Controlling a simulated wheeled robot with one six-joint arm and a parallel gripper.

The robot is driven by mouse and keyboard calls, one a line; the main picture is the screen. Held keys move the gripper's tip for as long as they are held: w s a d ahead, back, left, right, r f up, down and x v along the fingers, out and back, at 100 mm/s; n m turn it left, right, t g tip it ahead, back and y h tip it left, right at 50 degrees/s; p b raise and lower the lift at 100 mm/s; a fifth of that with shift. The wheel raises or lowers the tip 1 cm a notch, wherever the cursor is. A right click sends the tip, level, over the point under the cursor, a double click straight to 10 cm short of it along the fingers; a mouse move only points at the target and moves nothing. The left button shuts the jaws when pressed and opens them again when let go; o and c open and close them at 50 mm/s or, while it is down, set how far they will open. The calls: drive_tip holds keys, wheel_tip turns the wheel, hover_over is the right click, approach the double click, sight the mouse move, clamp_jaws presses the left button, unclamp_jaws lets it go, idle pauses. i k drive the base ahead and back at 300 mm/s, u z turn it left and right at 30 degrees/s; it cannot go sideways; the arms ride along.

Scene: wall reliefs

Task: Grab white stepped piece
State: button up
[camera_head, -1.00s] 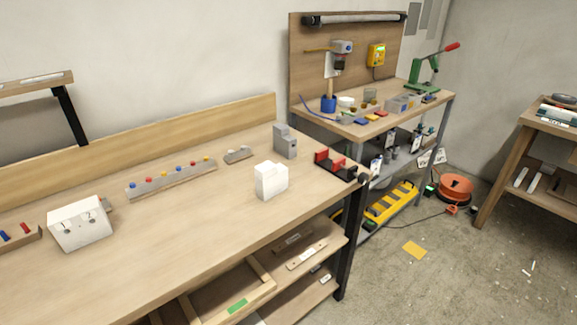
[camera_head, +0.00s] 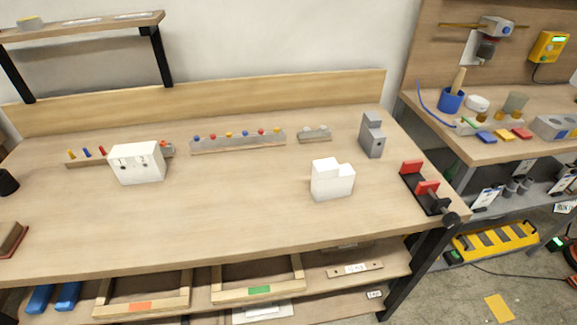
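The white stepped piece (camera_head: 332,181) stands upright on the right half of the wooden workbench (camera_head: 230,215), near its front. Its top has a higher part on the left and a lower step on the right. A grey stepped piece (camera_head: 372,136) stands behind it to the right. My gripper is not in view, and nothing touches the white piece.
A white box (camera_head: 137,163) stands at the left. A rail with coloured knobs (camera_head: 238,141) and a small grey block (camera_head: 315,134) lie behind. A red-and-black vise (camera_head: 427,188) sits at the right edge. The bench front is mostly clear.

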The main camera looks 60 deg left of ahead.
sight(330, 179)
drive_tip(key=u, duration=0.95)
drive_tip(key=i, duration=0.8)
drive_tip(key=u, duration=0.9)
